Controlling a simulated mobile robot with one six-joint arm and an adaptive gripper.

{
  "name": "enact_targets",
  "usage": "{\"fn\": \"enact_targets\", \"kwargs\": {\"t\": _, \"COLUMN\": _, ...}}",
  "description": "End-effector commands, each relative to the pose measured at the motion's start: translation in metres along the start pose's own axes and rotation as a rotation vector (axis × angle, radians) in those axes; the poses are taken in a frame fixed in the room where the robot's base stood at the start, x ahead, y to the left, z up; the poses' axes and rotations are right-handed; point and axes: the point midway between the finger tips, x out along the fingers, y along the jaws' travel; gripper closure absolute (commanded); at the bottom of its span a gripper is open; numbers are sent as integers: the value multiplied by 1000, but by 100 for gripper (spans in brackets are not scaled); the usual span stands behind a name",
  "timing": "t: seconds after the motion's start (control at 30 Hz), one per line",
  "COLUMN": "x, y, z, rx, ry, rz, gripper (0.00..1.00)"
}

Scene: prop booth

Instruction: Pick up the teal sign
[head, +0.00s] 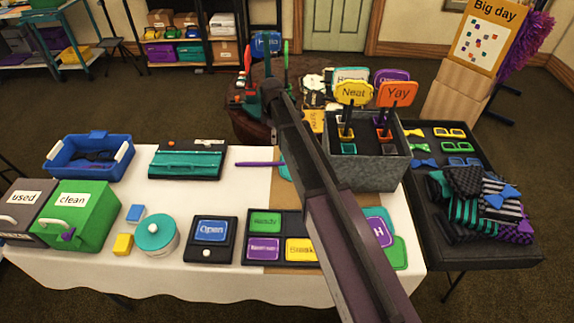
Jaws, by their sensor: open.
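A sign lies flat on the white tablecloth, left of my arm. Its purple handle (258,163) points left, and only a sliver of its teal face (285,173) shows. My arm hides the rest. My gripper (267,62) is small and far off at the arm's end, over the round brown table behind the white one. It is open, well beyond the lying sign and not touching it.
A grey metal bin (370,165) holds several upright signs, close right of my arm. A black tray (262,223) of word plates lies in front. A teal round tin (156,237), green box (80,215) and blue basket (60,165) stand left. Bare cloth (205,195) shows mid-table.

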Motion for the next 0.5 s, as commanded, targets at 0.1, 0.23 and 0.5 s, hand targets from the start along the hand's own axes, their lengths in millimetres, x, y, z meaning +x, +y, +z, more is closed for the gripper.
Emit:
{"fn": "enact_targets", "kwargs": {"t": 0.1, "x": 8, "y": 0, "z": 1, "rx": 1, "ry": 0, "rz": 0, "gripper": 37}}
{"fn": "enact_targets", "kwargs": {"t": 0.23, "x": 18, "y": 0, "z": 1, "rx": 2, "ry": 0, "rz": 0, "gripper": 37}}
{"fn": "enact_targets", "kwargs": {"t": 0.5, "x": 39, "y": 0, "z": 2, "rx": 3, "ry": 0, "rz": 0, "gripper": 37}}
